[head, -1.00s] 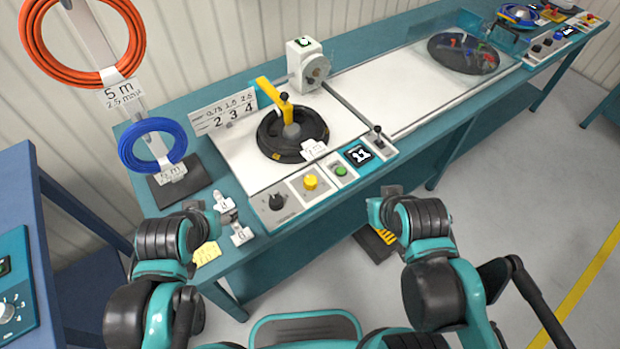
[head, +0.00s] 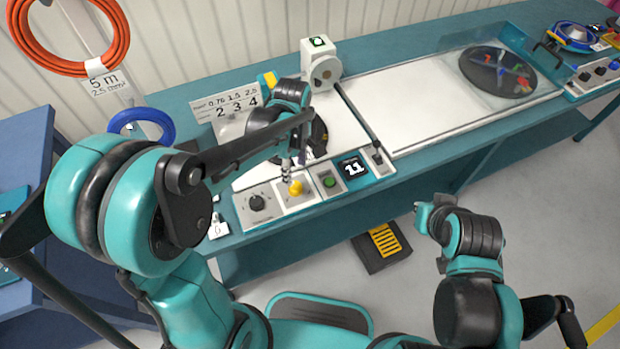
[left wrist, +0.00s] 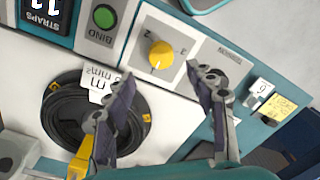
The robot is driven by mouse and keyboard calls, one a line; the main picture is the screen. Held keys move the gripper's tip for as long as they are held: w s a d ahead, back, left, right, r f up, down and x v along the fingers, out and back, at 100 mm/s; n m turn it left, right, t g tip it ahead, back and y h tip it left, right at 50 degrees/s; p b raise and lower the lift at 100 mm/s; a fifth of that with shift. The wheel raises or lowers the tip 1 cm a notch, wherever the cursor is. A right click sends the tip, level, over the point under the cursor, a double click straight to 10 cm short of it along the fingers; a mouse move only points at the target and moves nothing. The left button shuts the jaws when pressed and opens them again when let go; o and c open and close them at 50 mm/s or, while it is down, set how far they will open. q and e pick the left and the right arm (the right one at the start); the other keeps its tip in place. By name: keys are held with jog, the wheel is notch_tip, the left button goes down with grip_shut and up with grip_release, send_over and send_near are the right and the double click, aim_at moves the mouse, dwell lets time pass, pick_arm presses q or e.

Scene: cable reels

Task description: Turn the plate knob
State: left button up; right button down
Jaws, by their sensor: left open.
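A yellow knob (head: 296,188) sits on a white square of the bench's front control panel. It also shows in the left wrist view (left wrist: 161,54), ahead of and between my fingers. A black knob (head: 257,203) is to its left in the head view; in the left wrist view a fingertip partly covers it. I cannot read which knob is labelled as the plate's. My left gripper (head: 290,168) is open and empty above the panel, close to the yellow knob (left wrist: 161,54). Contact is not visible. My right gripper (head: 430,222) is off the bench; its jaw state is unclear.
A green button (head: 329,181) and a display (head: 354,167) are right of the yellow knob. A black cable coil (left wrist: 85,110) on the plate lies behind the panel, partly hidden by my left arm. A lever (head: 377,150) stands at the right.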

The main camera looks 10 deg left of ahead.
aim_at(295, 185)
pick_arm(q)
notch_tip(295, 185, down, 8)
jog(key=b, duration=0.3)
jog(key=shift+s+a+r, duration=0.1)
jog(key=shift+s+a, duration=0.05)
jog(key=c, duration=1.2)
